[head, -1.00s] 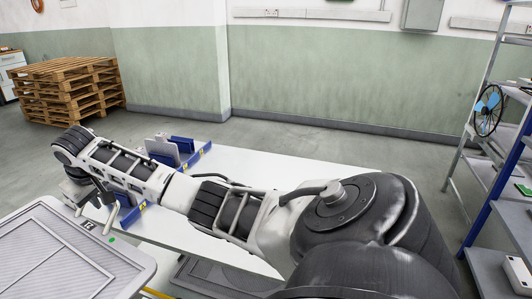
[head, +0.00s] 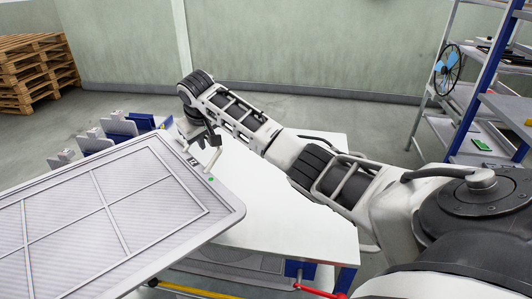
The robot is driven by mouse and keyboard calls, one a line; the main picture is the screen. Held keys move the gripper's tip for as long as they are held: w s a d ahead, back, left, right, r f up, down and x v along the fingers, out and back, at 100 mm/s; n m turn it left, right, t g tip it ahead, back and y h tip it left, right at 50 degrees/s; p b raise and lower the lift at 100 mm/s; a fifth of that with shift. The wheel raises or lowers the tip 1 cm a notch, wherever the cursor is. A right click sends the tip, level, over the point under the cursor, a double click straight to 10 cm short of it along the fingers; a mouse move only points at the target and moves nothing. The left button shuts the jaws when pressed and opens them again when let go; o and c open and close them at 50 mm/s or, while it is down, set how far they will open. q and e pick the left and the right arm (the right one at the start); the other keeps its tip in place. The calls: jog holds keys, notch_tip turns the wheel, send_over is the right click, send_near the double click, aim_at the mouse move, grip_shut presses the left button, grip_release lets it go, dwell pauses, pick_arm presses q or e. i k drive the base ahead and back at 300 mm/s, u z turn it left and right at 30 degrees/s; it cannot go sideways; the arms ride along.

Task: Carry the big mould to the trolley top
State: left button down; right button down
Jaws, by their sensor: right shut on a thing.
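The big mould (head: 105,215) is a large flat grey panel with a raised rim and thin ribs. It fills the lower left of the head view, and its left and near parts are cut off. My right gripper (head: 205,154) is at the mould's far right edge, beside a small black-and-white label and a green dot, and is shut on that edge. A white top (head: 290,225) lies beyond and to the right of the mould, partly hidden by it. I cannot tell whether this is the trolley top. My left gripper is out of view.
Blue and grey brackets (head: 117,126) stand along the far left of the white top, just past the mould. A blue-post shelf rack (head: 478,95) stands at the right. Wooden pallets (head: 35,72) are at the far left. A red handle (head: 318,291) shows below the white top.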

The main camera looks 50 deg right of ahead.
aim_at(237, 168)
jog(key=z, duration=0.05)
jog(key=i, duration=0.95)
jog(key=z, duration=1.65)
